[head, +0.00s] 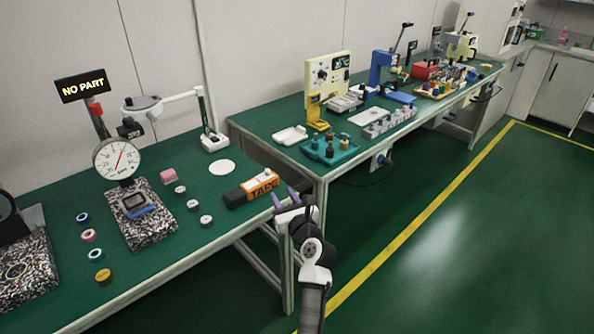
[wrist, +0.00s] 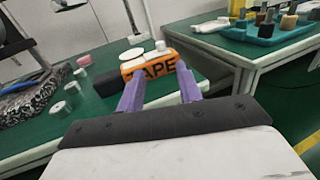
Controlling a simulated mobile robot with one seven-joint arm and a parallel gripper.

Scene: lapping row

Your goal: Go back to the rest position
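My gripper (head: 284,199) is at the front right corner of the near green bench (head: 190,243), reaching up from the lower middle of the head view. In the wrist view its two purple fingers (wrist: 160,92) stand wide apart with nothing between them. Beyond the fingertips an orange and black block marked TAPE (wrist: 150,68) lies on the bench. It also shows in the head view (head: 262,186), just left of my gripper. From these views I cannot tell the exact gap between the fingertips and the block.
A dial gauge (head: 117,158) on a speckled stone base stands on the near bench among several small rings. A second bench carries a yellow press (head: 322,92), a teal tray (head: 328,152) and a blue press. The green floor (head: 450,240) at the right is clear.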

